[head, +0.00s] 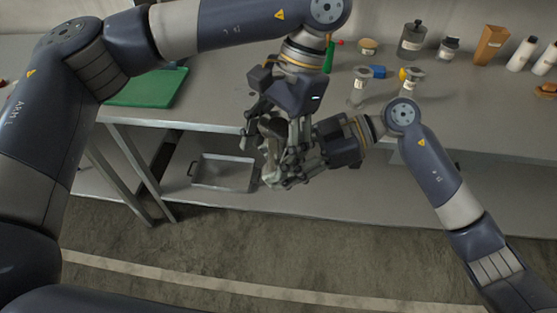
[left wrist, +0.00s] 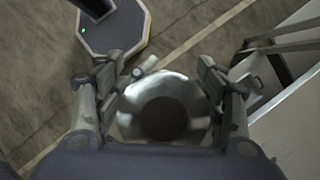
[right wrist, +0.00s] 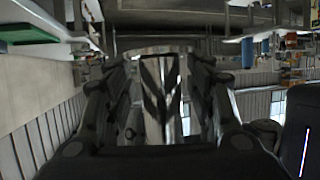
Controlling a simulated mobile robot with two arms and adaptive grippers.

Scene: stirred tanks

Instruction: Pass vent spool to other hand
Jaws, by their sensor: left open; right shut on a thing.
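The vent spool is a shiny metal piece. In the left wrist view its round flange with a dark central opening (left wrist: 165,112) faces the camera. In the right wrist view its bright body (right wrist: 160,95) stands between the fingers of my right gripper (right wrist: 165,80), which is shut on it. In the head view the spool (head: 271,172) is mostly hidden by both hands. My left gripper (head: 272,145) comes down from above with its fingers open on either side of the spool's end. My right gripper (head: 290,165) reaches in from the right. I cannot tell whether the left fingers touch the spool.
The grey bench (head: 225,90) lies behind the hands, with a green mat (head: 147,87) at left. Small jars (head: 360,86), a dark bottle (head: 412,40) and a brown box (head: 491,44) stand at right. A metal tray (head: 224,172) sits on the lower shelf.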

